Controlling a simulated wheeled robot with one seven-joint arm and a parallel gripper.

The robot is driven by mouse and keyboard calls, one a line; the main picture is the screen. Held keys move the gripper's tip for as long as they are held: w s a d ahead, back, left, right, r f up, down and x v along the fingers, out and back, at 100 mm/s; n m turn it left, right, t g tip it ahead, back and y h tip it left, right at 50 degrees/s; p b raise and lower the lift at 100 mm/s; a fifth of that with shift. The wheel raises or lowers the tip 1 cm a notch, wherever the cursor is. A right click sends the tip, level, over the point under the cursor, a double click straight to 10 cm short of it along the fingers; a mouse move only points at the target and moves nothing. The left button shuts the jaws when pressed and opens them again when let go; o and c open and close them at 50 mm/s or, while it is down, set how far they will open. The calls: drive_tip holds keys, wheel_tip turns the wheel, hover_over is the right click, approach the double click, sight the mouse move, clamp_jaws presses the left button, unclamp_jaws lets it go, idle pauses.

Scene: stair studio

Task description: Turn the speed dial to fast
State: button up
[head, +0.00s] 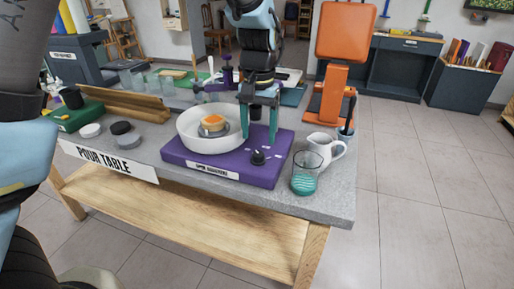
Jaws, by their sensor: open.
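The speed dial is a small black knob (258,158) on top of a purple spin machine (222,174), near its right front. Small white marks sit around the knob; they are too small to read. A white round bowl (187,132) sits on the left of the machine, with a disc and an orange-topped piece (213,121) inside it. My gripper (260,138) points down with its two green fingers apart, above and just behind the knob. The fingers look empty. I cannot tell whether they touch the machine.
A glass with teal liquid (305,178) and a white pitcher (328,150) stand right of the machine. An orange stand (327,95) rises behind them. Several discs, wooden boards (140,103) and glasses are on the left. The grey table's (328,205) front right corner is clear.

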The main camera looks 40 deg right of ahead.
sight(258, 153)
wheel_tip(258, 153, down, 6)
drive_tip(key=shift+r+p, duration=0.15)
drive_tip(key=shift+p, duration=0.2)
drive_tip(key=shift+c, duration=0.3)
clamp_jaws()
